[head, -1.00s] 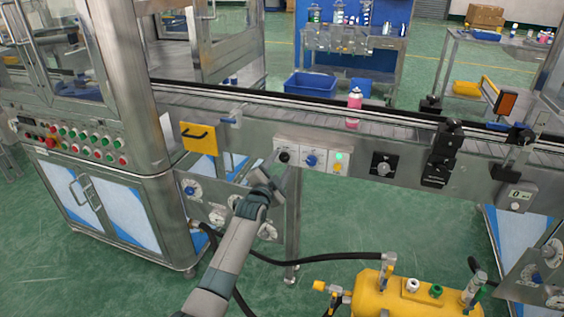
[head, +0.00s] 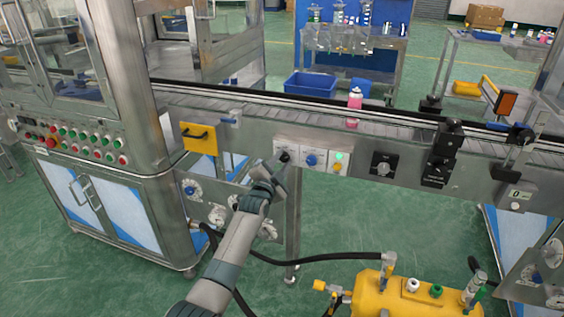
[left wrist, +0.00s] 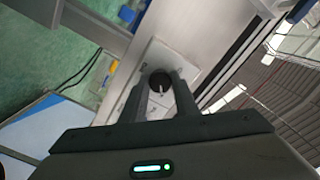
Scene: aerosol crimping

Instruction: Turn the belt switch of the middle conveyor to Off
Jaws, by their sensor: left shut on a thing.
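The belt switch is a black round knob (head: 284,156) on a white plate at the left of the control row on the conveyor's front rail. My left gripper (head: 281,164) reaches it from below. In the left wrist view the same knob (left wrist: 160,80), with a pale pointer mark, sits between the two fingertips, and my left gripper (left wrist: 159,87) is shut on it. The knob's setting is too small to read. The conveyor (head: 250,112) runs across the head view. My right gripper is not in view.
Right of the knob are a blue knob (head: 311,160) and a plate with a lit green lamp (head: 339,157). Another black rotary switch (head: 384,164) sits further right. A pink can (head: 354,106) stands on the belt. A yellow tank (head: 410,297) is below at the front right.

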